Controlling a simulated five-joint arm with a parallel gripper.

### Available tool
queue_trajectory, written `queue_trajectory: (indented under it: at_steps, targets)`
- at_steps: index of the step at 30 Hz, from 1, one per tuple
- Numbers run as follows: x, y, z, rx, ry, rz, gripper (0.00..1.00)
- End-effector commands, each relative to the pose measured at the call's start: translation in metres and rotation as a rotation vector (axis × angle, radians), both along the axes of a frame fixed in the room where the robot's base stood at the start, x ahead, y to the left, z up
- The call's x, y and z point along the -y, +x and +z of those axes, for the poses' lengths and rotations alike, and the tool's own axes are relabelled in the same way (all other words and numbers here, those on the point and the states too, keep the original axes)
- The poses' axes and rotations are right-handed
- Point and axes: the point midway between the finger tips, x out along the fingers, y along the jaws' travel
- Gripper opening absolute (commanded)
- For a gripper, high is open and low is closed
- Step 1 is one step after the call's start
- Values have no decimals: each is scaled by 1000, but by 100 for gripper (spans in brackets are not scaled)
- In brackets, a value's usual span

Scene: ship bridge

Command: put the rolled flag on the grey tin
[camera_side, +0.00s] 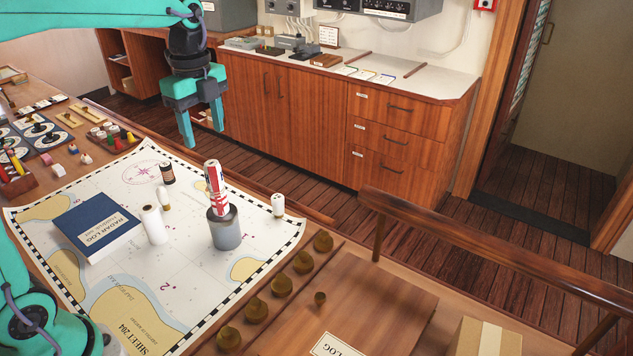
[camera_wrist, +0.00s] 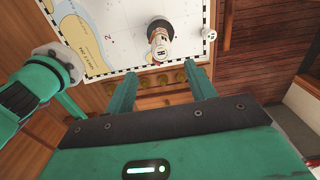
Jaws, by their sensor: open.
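The rolled flag (camera_side: 215,188), red and white with some blue, stands nearly upright with a slight lean on the grey tin (camera_side: 226,234). Whether its lower end sits on the top or inside the tin I cannot tell. Nothing is holding the flag. My gripper (camera_side: 203,137) is open and empty, up and away from the flag, pointing down. In the wrist view my gripper (camera_wrist: 159,80) shows its two fingers apart. Beyond them the flag's end (camera_wrist: 160,50) faces the camera, with the tin (camera_wrist: 158,25) mostly behind it.
The tin stands on a chart (camera_side: 180,270). Several brass knobs (camera_side: 256,310) line the chart's right side.

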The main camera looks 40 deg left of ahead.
Motion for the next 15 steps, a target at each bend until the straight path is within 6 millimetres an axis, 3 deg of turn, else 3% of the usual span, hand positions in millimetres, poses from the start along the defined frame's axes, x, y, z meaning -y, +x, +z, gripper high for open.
queue_trajectory:
  at_steps: [8,15]
  targets:
    - [9,-27,8,72,-3,215,55]
    - [19,-68,11,180,-43,557,55]
